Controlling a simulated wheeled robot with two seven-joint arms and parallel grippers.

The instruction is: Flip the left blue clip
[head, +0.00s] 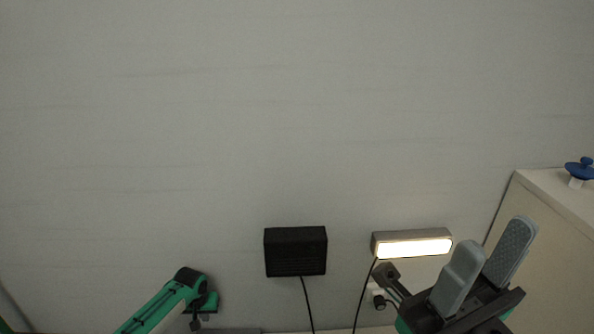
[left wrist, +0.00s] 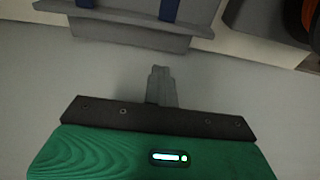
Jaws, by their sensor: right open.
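In the left wrist view, two blue strips, which look like clips, sit on a grey box (left wrist: 130,32) at the top edge. The left blue clip (left wrist: 85,3) and the right blue clip (left wrist: 168,9) are both cut off by the frame. My left gripper (left wrist: 160,72) points towards the box with its grey fingers together and nothing seen between them. It stands apart from the left clip, below and right of it in the picture. The head view shows neither clip. My right gripper (head: 492,255) is open and empty at the lower right of the head view.
The head view mostly faces a bare grey wall. A black box (head: 296,251) and a lit lamp (head: 412,244) are on it, with cables hanging. A pale cabinet (head: 560,225) at right carries a blue knob-like object (head: 580,168). An orange-dark object (left wrist: 311,22) is at the wrist view's corner.

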